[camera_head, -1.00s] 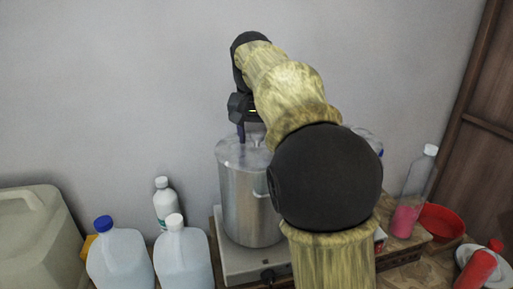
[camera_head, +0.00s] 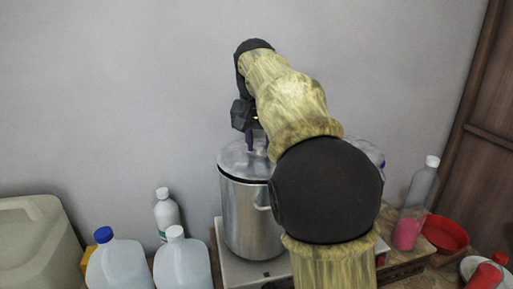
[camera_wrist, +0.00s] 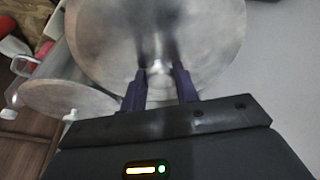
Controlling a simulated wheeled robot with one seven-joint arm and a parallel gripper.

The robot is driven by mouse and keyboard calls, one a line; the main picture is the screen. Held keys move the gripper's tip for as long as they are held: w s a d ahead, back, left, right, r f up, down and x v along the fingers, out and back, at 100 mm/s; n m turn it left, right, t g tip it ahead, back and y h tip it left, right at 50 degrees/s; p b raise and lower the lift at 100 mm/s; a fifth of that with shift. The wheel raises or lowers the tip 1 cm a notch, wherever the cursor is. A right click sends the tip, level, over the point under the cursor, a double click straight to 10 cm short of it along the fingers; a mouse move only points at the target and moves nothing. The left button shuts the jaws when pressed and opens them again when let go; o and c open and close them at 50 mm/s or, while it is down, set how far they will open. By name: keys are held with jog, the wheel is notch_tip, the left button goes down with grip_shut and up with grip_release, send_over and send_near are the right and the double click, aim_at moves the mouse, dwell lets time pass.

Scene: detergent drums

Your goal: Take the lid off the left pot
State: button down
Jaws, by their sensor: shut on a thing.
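The left pot (camera_head: 243,215) is a tall metal pot on a pale hotplate, partly behind my arm. Its shiny round lid (camera_head: 234,160) is over its mouth, and a dark line shows between lid and rim at the front left. My gripper (camera_head: 257,148) points down at the lid's middle. In the wrist view my gripper (camera_wrist: 160,80) has its two purple fingers on either side of the handle of the lid (camera_wrist: 108,45) and is shut on it. My arm hides the right part of the pot.
A second round lid (camera_wrist: 65,97) lies close beside in the wrist view; its pot is mostly behind my arm. Jugs (camera_head: 120,262) and a white bottle (camera_head: 167,212) stand left. A clear bottle with pink liquid (camera_head: 412,215) and a red bowl (camera_head: 445,234) are right. The wall is behind.

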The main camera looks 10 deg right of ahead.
aim_at(258, 143)
jog(key=r, duration=0.3)
jog(key=r+p, duration=0.1)
jog(key=r, duration=0.2)
jog(key=r+p, duration=0.1)
jog(key=r, duration=0.2)
jog(key=shift+a, duration=0.25)
jog(key=shift+f, duration=0.1)
